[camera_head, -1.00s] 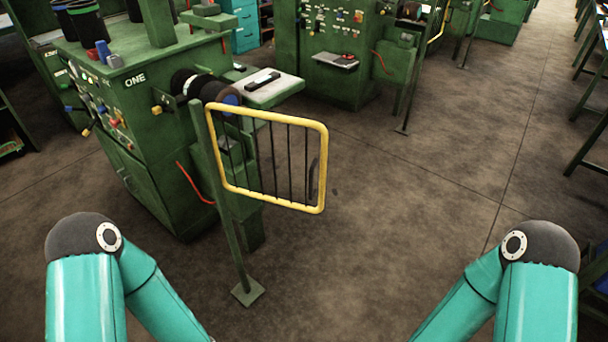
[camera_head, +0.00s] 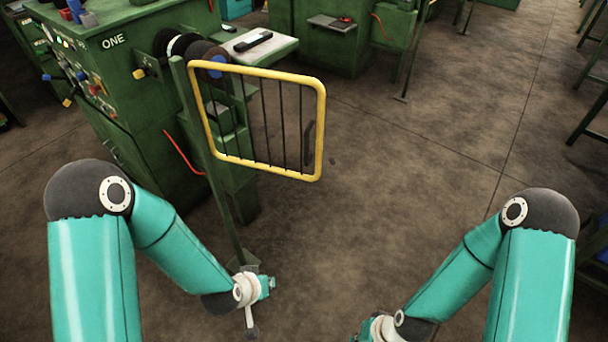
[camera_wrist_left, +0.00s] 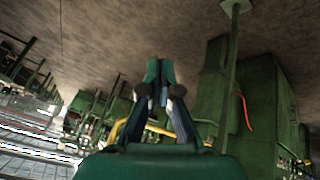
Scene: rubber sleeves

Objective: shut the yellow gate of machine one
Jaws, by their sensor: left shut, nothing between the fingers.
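The yellow gate (camera_head: 265,73) has a tubular frame with thin dark upright bars and a dark handle (camera_head: 309,143) near its right edge. It hangs from a green post (camera_head: 214,172) and stands swung out to the right, clear of the front of green machine one (camera_head: 150,120), which is marked ONE. My left gripper (camera_wrist_left: 158,72) is shut and empty in the left wrist view. In the head view its wrist (camera_head: 243,288) is low, near the post's foot and below the gate, apart from it. Yellow tubing (camera_wrist_left: 117,130) shows behind the fingers in the wrist view. My right gripper's fingers are out of view.
Dark rollers (camera_head: 198,58) and a pale shelf (camera_head: 258,45) stick out from machine one behind the gate. Another green machine (camera_head: 325,45) stands farther back. The floor (camera_head: 420,190) right of the gate is clear. Dark table legs (camera_head: 590,118) line the right edge.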

